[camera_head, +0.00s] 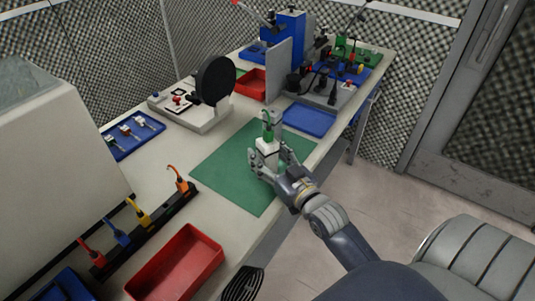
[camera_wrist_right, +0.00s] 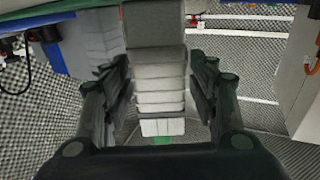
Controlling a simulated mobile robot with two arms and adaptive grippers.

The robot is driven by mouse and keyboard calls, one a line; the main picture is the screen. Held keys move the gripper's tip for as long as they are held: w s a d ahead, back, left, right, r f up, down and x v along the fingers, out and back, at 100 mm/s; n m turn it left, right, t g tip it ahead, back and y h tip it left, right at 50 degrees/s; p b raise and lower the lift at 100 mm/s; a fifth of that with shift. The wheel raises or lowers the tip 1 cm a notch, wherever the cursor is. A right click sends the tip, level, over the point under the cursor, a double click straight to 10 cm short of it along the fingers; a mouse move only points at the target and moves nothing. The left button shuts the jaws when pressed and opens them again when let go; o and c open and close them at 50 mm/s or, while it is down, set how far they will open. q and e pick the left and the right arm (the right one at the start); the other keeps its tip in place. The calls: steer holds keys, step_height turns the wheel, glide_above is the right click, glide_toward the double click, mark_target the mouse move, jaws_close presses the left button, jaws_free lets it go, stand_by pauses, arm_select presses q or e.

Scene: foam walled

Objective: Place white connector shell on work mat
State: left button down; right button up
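My right gripper (camera_head: 268,160) is over the green work mat (camera_head: 230,165), near its right edge. A white connector shell (camera_head: 266,146) sits between its fingers, with a green part and a thin green wire on top. In the right wrist view the fingers (camera_wrist_right: 160,95) flank a pale ribbed block (camera_wrist_right: 160,82), closely on both sides; a bit of green shows beneath it. The gripper looks shut on the shell. Whether the shell touches the mat cannot be told. My left gripper is not in view.
A blue tray (camera_head: 119,151) with small white pieces lies left. A black rack (camera_head: 152,228) holds red, blue, yellow and orange wired plugs. A red bin (camera_head: 180,262) is in front. A black disc fixture (camera_head: 214,80) and blue tray (camera_head: 308,119) stand behind the mat. The mat's left part is clear.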

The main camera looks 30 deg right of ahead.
steer(key=shift+r, duration=0.15)
steer(key=shift+s, duration=0.6)
steer(key=s+b, duration=0.1)
steer(key=s, duration=1)
steer(key=shift+b, duration=0.3)
